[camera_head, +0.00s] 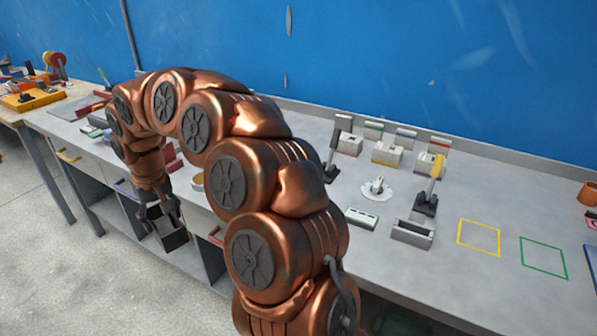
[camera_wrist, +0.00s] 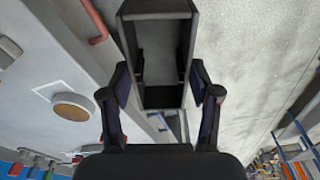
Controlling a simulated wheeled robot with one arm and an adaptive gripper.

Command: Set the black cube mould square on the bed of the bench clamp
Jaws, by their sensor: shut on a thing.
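The black cube mould (camera_head: 173,239) is an open-topped dark box. It hangs below my gripper (camera_head: 158,210) in front of the bench's front edge, at the left of the head view. In the wrist view my gripper (camera_wrist: 160,82) has its fingers on opposite walls of the mould (camera_wrist: 187,45), and I look into its empty inside. A clamp with an upright yellow handle (camera_head: 437,166) and dark base (camera_head: 426,204) stands on the right half of the bench, behind a low grey block with a recess (camera_head: 411,236). I cannot tell for sure which part is the bed.
The grey bench (camera_head: 465,203) runs along a blue wall. Yellow (camera_head: 478,237) and green (camera_head: 543,256) outlined squares at the right are empty. Several small blocks stand behind. A dark upright fixture (camera_head: 331,165) stands near my arm. My arm hides the middle of the bench.

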